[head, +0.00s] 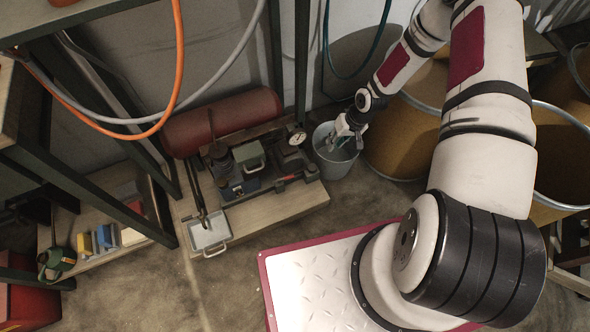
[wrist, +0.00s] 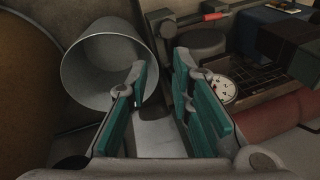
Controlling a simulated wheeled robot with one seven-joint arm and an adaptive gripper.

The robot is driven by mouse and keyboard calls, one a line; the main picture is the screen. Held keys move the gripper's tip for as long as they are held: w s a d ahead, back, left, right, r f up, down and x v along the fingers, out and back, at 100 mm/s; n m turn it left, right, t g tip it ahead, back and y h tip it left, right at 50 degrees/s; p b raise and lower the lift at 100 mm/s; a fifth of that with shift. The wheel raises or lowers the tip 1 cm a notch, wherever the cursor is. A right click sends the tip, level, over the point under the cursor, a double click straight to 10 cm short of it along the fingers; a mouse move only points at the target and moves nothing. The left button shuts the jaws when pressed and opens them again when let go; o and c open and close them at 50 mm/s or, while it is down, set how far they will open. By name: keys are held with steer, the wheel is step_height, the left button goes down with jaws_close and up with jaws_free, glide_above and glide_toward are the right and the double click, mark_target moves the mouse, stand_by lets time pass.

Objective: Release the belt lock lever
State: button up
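No part is clearly marked as the belt lock lever. In the wrist view a grey bar with a red section (wrist: 215,16) lies on the machine at the top, and I cannot tell whether it is the lever. The machine (head: 248,168), dark with a white round gauge (head: 296,137), sits on a low wooden base. The gauge also shows in the wrist view (wrist: 222,89), right of the fingers. My gripper (head: 350,138) is above or beside the grey bucket, right of the machine. In the wrist view its teal-padded fingers (wrist: 161,75) are apart with nothing between them.
The grey bucket (head: 334,163) stands close to my gripper, with tan drums (head: 405,135) to its right. A red cylinder (head: 222,117) lies behind the machine. A metal tray (head: 208,232) is at the front left. Dark shelf frames and hanging hoses are at the left.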

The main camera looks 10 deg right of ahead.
steer(key=a+f+n+p, duration=0.15)
steer(key=a+n, duration=0.25)
steer(key=n, duration=0.5)
steer(key=n+y, duration=0.2)
steer(key=n, duration=0.9)
glide_toward(290, 176)
steer(key=b+x, duration=0.3)
steer(key=x, duration=0.5)
jaws_close()
